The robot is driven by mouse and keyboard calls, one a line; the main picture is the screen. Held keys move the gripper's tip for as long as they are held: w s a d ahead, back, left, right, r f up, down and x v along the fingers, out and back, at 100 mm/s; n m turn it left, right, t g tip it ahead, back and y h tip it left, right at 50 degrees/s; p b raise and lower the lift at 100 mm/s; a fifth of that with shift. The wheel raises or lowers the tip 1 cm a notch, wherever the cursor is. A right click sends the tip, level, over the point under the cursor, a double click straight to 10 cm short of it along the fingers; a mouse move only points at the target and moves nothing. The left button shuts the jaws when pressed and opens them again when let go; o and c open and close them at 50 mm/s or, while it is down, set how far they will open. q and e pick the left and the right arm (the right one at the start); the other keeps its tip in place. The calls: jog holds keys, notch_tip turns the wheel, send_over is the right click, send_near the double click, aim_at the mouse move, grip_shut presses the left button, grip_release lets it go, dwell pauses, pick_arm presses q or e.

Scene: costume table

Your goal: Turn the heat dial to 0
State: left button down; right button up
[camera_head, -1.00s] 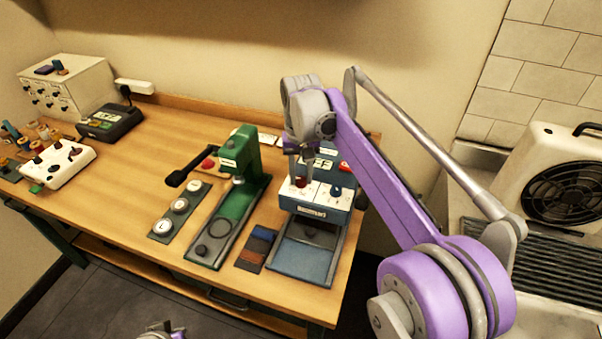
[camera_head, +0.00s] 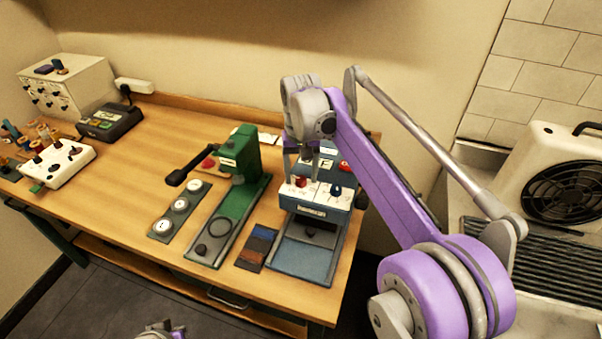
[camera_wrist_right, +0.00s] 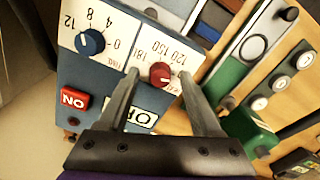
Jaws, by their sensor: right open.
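The heat dial is a red knob (camera_head: 301,182) on the white panel of the blue press machine (camera_head: 318,208). In the right wrist view the red knob (camera_wrist_right: 160,74) has printed numbers 120, 150 and 180 by it; its pointer direction is not clear. My right gripper (camera_head: 302,161) is open just above the red knob. In the right wrist view its fingertips (camera_wrist_right: 158,72) appear on either side of the knob, with visible gaps. A blue knob (camera_wrist_right: 90,42) with a 0, 4, 8, 12 scale is beside it. My left gripper is not clearly in view.
A red ON button (camera_wrist_right: 74,101) and a display (camera_wrist_right: 140,116) are on the same machine. A green press (camera_head: 238,180) with a black lever stands to the left. Colour swatches (camera_head: 257,248) lie between them. The table's middle left is clear.

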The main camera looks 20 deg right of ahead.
aim_at(301, 178)
pick_arm(q)
jog(key=shift+w+r+p, duration=0.25)
jog(key=shift+r+p, duration=0.1)
jog(key=shift+r, duration=0.15)
jog(key=shift+w+r+p, duration=0.25)
jog(key=shift+r+p, duration=0.05)
jog(key=shift+r, duration=0.2)
pick_arm(e)
notch_tip(301, 178, up, 11)
jog(key=shift+f, duration=0.1)
jog(key=s+d+f+n+t, duration=0.2)
jog(key=s+f+t, duration=0.4)
jog(key=s+f, duration=1.5)
jog(key=s, duration=0.3)
jog(key=shift+s+d+n, duration=0.3)
jog(key=shift+s+d, duration=0.05)
